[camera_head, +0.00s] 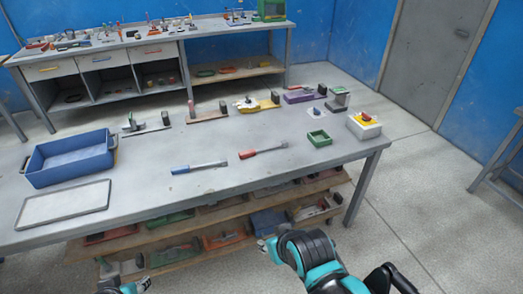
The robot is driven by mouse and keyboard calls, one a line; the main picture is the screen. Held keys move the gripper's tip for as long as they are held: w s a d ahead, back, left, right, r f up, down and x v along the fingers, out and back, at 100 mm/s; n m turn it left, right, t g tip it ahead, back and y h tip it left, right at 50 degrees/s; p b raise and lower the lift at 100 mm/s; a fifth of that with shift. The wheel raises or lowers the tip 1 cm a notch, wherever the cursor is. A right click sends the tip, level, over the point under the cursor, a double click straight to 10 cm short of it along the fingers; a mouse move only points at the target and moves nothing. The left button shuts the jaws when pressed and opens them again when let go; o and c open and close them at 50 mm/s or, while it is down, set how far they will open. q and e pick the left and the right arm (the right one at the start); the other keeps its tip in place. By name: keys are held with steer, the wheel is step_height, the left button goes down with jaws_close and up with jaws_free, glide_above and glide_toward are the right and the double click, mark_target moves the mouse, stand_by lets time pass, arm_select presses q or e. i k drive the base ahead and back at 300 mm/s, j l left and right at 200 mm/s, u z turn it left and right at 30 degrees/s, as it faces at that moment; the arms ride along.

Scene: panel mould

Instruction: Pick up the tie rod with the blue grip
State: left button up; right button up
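The tie rod with the blue grip (182,170) lies flat on the grey workbench (225,135). Its grip points left and its grey shaft points right. A second rod with a red grip (246,155) lies to its right, its grey shaft also pointing right. My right gripper (264,245) is low at the bottom middle, in front of the bench and apart from both rods. My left gripper (140,286) barely shows at the bottom edge, mostly cut off. The finger gaps of both are too small or hidden to read. Neither touches a rod.
A blue bin (70,172) and a pale flat panel (64,204) are at the bench's left. Several fixtures line the back edge. The bench around the rods is clear.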

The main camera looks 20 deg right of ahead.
mark_target(184, 169)
steer(key=i+l+z, duration=0.25)
steer(key=i+l, duration=0.2)
steer(key=i+l+z, duration=0.2)
steer(key=i+l, duration=0.2)
steer(key=i, duration=0.15)
